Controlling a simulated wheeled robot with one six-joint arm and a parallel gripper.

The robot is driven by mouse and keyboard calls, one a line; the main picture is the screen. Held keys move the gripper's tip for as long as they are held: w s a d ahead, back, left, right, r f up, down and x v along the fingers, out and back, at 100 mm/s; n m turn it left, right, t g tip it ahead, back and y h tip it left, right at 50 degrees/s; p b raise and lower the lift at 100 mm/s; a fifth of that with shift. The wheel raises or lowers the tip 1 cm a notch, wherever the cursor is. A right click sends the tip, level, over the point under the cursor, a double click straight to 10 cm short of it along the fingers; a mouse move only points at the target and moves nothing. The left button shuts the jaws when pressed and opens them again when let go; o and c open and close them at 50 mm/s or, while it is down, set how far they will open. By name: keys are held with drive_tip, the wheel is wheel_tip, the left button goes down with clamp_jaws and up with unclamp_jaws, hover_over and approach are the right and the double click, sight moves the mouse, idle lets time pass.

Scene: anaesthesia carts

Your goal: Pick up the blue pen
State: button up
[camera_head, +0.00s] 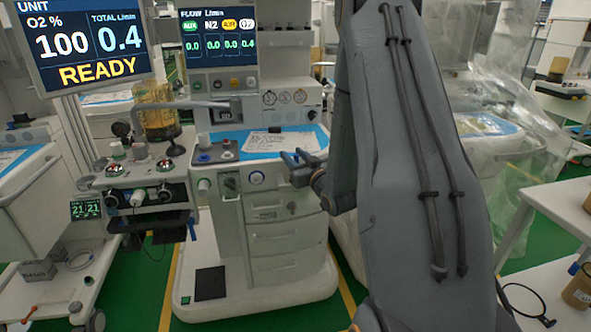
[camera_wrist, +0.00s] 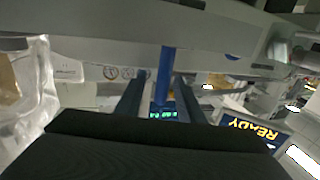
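My gripper (camera_head: 297,158) is in front of the cart worktop's front edge, at the near right corner, its two fingers apart. In the wrist view, which is upside down, my gripper (camera_wrist: 161,76) shows two dark fingers with a gap between them. A narrow blue bar (camera_wrist: 166,62) stands upright in the picture within that gap; it looks like the blue pen, but I cannot be sure. I cannot tell whether a finger touches it. No pen can be made out clearly in the head view.
The cart's worktop has a blue mat (camera_head: 235,138) with a white paper sheet (camera_head: 281,142) on it. Drawers (camera_head: 285,223) lie below. Dials and hoses (camera_head: 140,170) stand at left, under a READY screen (camera_head: 92,42). Clear plastic sheeting (camera_head: 490,95) hangs at right.

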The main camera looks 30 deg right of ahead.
drive_tip(key=shift+w, duration=0.95)
clamp_jaws()
drive_tip(key=shift+r, duration=0.15)
